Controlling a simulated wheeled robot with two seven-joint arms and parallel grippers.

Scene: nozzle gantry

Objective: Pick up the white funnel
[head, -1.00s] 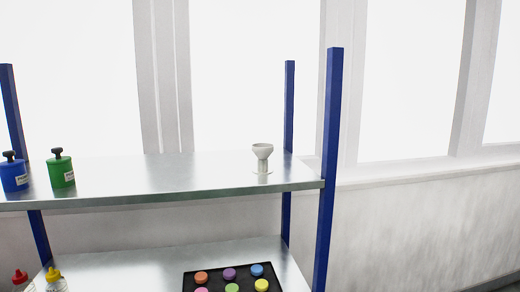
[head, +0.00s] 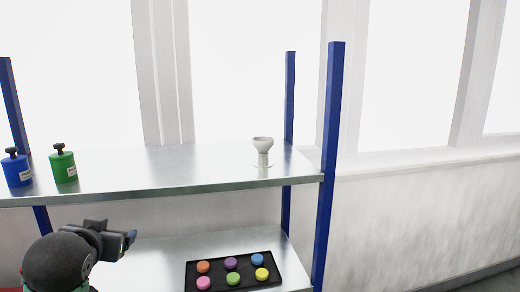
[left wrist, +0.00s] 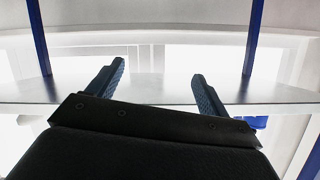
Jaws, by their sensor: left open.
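The white funnel (head: 263,145) stands upright, wide cup up, near the right end of the upper metal shelf (head: 170,165) in the head view. Nothing touches it from the side. My left gripper (head: 131,238) is at the lower left of the head view, lower than the upper shelf's front edge and well to the left of the funnel. In the left wrist view its two fingers (left wrist: 158,78) are spread apart with nothing between them. I do not make out the funnel in that view. My right gripper is not in view.
A blue canister (head: 17,170) and a green canister (head: 63,164) stand at the upper shelf's left end. The shelf between them and the funnel is bare. A black tray (head: 215,284) with several coloured round pieces lies on the lower shelf. A blue post (head: 329,150) rises right of the funnel.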

